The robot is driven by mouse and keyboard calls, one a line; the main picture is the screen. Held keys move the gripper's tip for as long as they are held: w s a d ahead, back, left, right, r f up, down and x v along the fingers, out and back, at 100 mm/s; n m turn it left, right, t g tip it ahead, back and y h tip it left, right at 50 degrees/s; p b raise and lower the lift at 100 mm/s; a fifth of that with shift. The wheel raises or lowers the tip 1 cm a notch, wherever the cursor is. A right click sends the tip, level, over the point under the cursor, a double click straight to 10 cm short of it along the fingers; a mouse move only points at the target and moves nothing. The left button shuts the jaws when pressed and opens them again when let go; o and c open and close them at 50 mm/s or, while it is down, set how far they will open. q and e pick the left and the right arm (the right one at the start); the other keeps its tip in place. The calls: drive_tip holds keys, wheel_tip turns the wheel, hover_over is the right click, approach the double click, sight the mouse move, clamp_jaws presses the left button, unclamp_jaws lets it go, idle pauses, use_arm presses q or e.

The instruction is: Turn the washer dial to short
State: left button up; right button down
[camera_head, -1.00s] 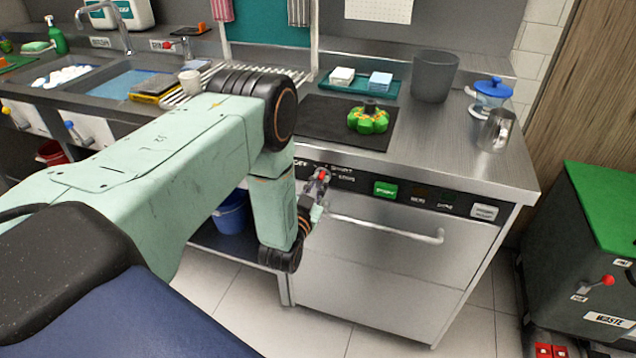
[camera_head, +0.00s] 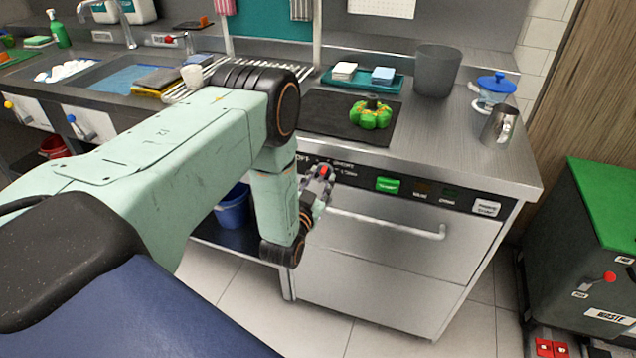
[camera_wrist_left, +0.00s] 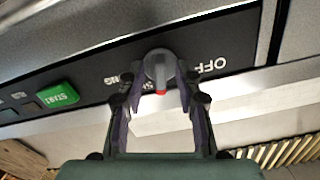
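The washer dial (camera_wrist_left: 158,66) is a round grey knob with a red-tipped pointer. In the wrist view the pointer aims down the picture, right beside the partly hidden letters that begin the SHORT label. OFF is to its right and the end of LONG to its left. In the head view the dial's red tip (camera_head: 323,170) shows at the gripper. My left gripper (camera_wrist_left: 161,88) has its two fingers spread on either side of the dial, with gaps visible; it also shows in the head view (camera_head: 319,183). My right gripper is in neither view.
The washer (camera_head: 372,262) has a green start button (camera_head: 387,185) right of the dial and a bar handle (camera_head: 400,226) below. On the counter above are a green-orange object (camera_head: 371,114) on a dark mat and a grey bin (camera_head: 437,72). A waste bin (camera_head: 610,250) stands right.

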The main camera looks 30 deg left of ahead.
use_arm(q)
drive_tip(key=v, duration=1.2)
drive_tip(key=s+d+f+n+g+h, duration=0.1)
drive_tip(key=s+d+f+g, duration=0.1)
drive_tip(key=s+f+g, duration=0.4)
drive_tip(key=s+d+f+n+g+h, duration=0.1)
drive_tip(key=s+d+f+g, duration=0.3)
drive_tip(key=f, duration=0.4)
drive_tip(key=s+d+g+h, duration=0.1)
drive_tip(key=s+d+g, duration=0.1)
drive_tip(key=s, duration=0.7)
drive_tip(key=s+d+r+m+g+h+b, duration=0.1)
drive_tip(key=s+d+g, duration=0.1)
drive_tip(key=s+g, duration=0.3)
drive_tip(key=s, duration=0.4)
drive_tip(key=shift+s+d+r+g, duration=0.2)
drive_tip(key=shift+s+d+g, duration=0.05)
drive_tip(key=shift+s+g, duration=0.1)
